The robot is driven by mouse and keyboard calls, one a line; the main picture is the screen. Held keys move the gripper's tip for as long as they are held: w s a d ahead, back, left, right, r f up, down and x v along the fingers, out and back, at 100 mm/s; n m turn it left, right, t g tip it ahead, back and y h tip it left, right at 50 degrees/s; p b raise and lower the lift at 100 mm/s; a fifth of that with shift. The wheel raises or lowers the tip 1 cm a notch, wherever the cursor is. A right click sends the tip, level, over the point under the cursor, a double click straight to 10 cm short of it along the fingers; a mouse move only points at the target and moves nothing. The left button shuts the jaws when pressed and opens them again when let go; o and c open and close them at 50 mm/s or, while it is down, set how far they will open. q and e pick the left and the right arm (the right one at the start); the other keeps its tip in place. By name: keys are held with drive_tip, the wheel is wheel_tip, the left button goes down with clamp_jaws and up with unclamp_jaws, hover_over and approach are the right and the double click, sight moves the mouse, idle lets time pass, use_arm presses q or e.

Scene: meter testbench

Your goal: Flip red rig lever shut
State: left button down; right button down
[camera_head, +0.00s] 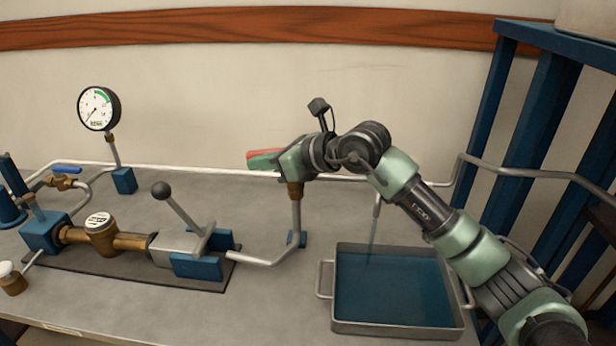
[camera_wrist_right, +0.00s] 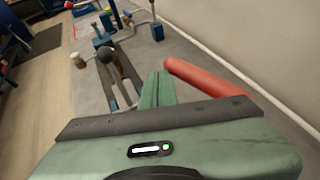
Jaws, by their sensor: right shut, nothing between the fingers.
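The red lever (camera_head: 262,153) shows as a short strip behind the fingers of my right gripper (camera_head: 262,163) in the head view. In the right wrist view the red lever (camera_wrist_right: 205,80) is a long rounded handle just right of the green fingers (camera_wrist_right: 160,88). The fingers are closed together, with nothing between them, beside the lever. I cannot tell whether they touch it. The brass valve body (camera_head: 294,189) stands below on the grey pipe; its top is hidden by my gripper. My left gripper is not in view.
A thin stream (camera_head: 373,235) runs from the pipe's spout into a metal tray (camera_head: 400,329) holding blue-looking water. A clamp with a black-knobbed lever (camera_head: 180,210), a brass meter (camera_head: 101,236) and a gauge (camera_head: 98,108) are to the left. A blue frame (camera_head: 535,115) stands at right.

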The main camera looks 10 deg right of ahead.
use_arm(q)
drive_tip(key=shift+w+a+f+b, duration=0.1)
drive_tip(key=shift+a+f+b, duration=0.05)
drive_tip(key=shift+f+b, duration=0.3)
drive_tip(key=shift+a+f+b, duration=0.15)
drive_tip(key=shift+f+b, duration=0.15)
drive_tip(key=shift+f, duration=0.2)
use_arm(e)
drive_tip(key=shift+w+a, duration=0.15)
drive_tip(key=shift+w, duration=0.4)
drive_tip(key=shift+w+a, duration=0.15)
drive_tip(key=shift+w, duration=0.5)
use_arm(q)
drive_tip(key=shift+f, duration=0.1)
use_arm(e)
drive_tip(key=shift+f, duration=0.1)
